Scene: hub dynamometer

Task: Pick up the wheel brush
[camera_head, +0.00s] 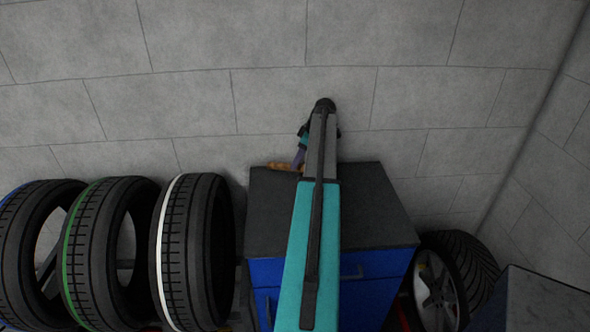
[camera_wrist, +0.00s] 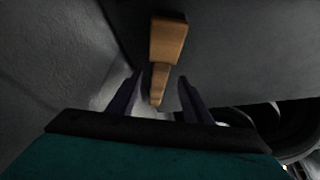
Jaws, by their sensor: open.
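The wheel brush (camera_wrist: 167,42) is a light-brown wooden piece with a wide block at one end and a narrower part. In the wrist view it lies between and beyond the tips of my gripper (camera_wrist: 159,79), its narrow part reaching back between the two dark fingers. My gripper is open, with a gap on each side of the brush. In the head view, a small part of the brush (camera_head: 285,166) shows at the back left edge of the dark cabinet top. My gripper (camera_head: 299,158) is beside it there, mostly hidden by my arm.
The blue cabinet (camera_head: 375,205) with a dark top stands against a grey block wall. Several upright tires (camera_head: 195,250) stand to its left. A wheel with a silver rim (camera_head: 455,280) leans to its right, near a dark box (camera_head: 545,300). The right part of the cabinet top is clear.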

